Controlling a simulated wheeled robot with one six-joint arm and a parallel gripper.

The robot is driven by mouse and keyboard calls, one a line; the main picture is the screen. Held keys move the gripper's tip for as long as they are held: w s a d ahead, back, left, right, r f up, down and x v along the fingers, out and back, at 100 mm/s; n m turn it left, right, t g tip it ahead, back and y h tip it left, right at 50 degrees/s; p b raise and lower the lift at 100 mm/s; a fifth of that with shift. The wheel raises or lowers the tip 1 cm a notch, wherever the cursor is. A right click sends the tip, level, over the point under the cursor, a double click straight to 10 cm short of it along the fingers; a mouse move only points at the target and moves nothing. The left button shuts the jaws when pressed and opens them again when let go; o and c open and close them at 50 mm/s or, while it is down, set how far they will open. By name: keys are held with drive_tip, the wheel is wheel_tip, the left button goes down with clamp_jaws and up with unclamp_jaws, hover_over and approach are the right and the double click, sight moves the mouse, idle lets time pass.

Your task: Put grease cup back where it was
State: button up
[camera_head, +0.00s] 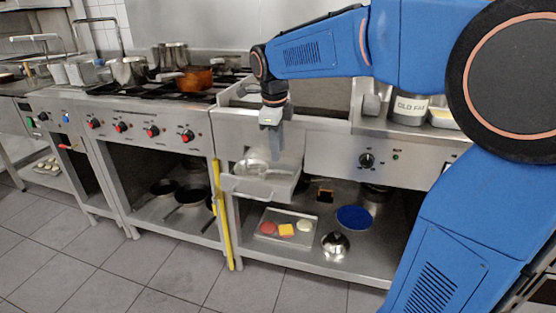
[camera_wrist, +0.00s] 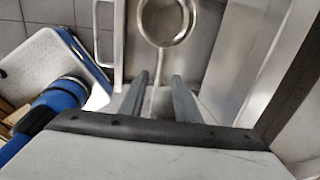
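A round metal cup with a long handle (camera_head: 252,165), which looks like the grease cup, lies in a pulled-out steel drawer (camera_head: 258,189) under the cooktop. In the wrist view the cup (camera_wrist: 166,22) is at the top, its handle running down toward the space between my fingers. My gripper (camera_head: 272,124) points down above the drawer. Its two fingers (camera_wrist: 162,90) are apart, with the handle seen between them but apparently below. The fingers look empty. The lower part of the handle is hidden by my gripper.
A container marked OLD FAT (camera_head: 409,109) stands on the counter at right. On the shelf below are a tray (camera_head: 291,238) with food pieces, a blue lid (camera_head: 354,217) and a metal lid (camera_head: 335,243). A yellow upright bar (camera_head: 222,220) stands left of the drawer. Floor in front is clear.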

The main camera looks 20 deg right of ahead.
drive_tip(key=s+d+n+t, duration=0.2)
drive_tip(key=s+d+n, duration=0.1)
drive_tip(key=s+n, duration=1.1)
drive_tip(key=s+f+n, duration=0.4)
drive_tip(key=s+n, duration=0.1)
drive_tip(key=s, duration=0.2)
drive_tip(key=s+f+n+t+y, duration=0.1)
drive_tip(key=s+f+n, duration=0.4)
drive_tip(key=s, duration=0.3)
drive_tip(key=shift+d+f+n, duration=0.3)
drive_tip(key=shift+d+n, duration=0.15)
drive_tip(key=shift+n, duration=0.15)
